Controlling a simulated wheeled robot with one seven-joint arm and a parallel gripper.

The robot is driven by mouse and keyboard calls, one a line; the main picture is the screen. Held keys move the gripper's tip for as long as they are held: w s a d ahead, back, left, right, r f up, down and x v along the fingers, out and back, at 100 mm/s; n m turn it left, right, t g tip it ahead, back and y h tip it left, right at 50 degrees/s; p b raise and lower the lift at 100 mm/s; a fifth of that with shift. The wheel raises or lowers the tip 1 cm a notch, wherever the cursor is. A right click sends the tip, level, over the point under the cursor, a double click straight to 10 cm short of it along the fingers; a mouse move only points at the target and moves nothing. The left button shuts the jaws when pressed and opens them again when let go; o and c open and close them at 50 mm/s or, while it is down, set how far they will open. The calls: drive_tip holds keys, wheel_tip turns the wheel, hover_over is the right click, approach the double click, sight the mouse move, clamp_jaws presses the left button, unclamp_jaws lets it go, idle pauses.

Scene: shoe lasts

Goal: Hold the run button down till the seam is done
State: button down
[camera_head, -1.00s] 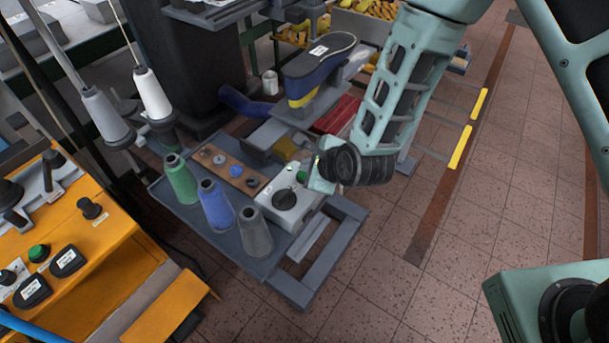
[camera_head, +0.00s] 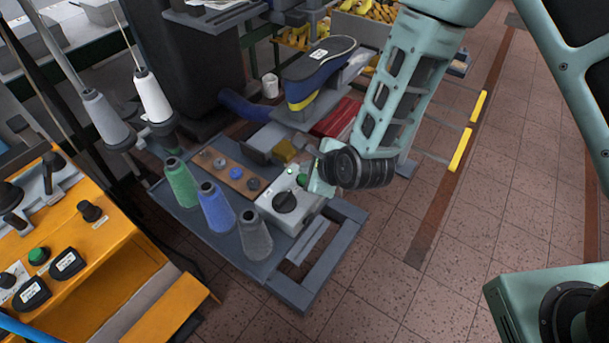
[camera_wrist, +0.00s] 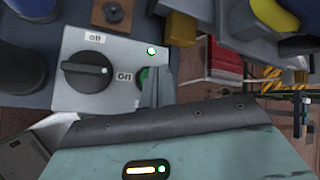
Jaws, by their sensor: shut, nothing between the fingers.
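A pale grey control box (camera_head: 276,213) stands on the low grey stand. It bears a black rotary knob (camera_head: 284,202), which the wrist view shows between labels "off" and "on" (camera_wrist: 88,70). A small lamp (camera_wrist: 151,51) glows green. The green run button (camera_head: 302,179) sits at the box's right side; in the wrist view it is largely hidden behind my fingers (camera_wrist: 140,78). My gripper (camera_head: 314,178) is shut and empty, its fingertips (camera_wrist: 157,84) over the button's edge. I cannot tell whether they touch it or how far it is pressed.
Green, blue and grey thread cones (camera_head: 215,205) stand left of the box. A blue and yellow shoe form (camera_head: 318,75) is behind it. An orange machine (camera_head: 90,250) with other buttons is at the left. Open tiled floor (camera_head: 500,220) lies to the right.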

drive_tip(key=shift+f, duration=0.1)
idle(0.7)
drive_tip(key=shift+f+b, duration=0.4)
drive_tip(key=shift+b, duration=0.1)
drive_tip(key=shift+f+b, duration=0.5)
drive_tip(key=shift+b, duration=0.05)
idle(0.6)
drive_tip(key=shift+r, duration=0.1)
idle(1.9)
drive_tip(key=shift+r+p, duration=0.65)
drive_tip(key=shift+r, duration=0.25)
drive_tip(key=shift+r+p, duration=1.75)
drive_tip(key=shift+r, duration=0.8)
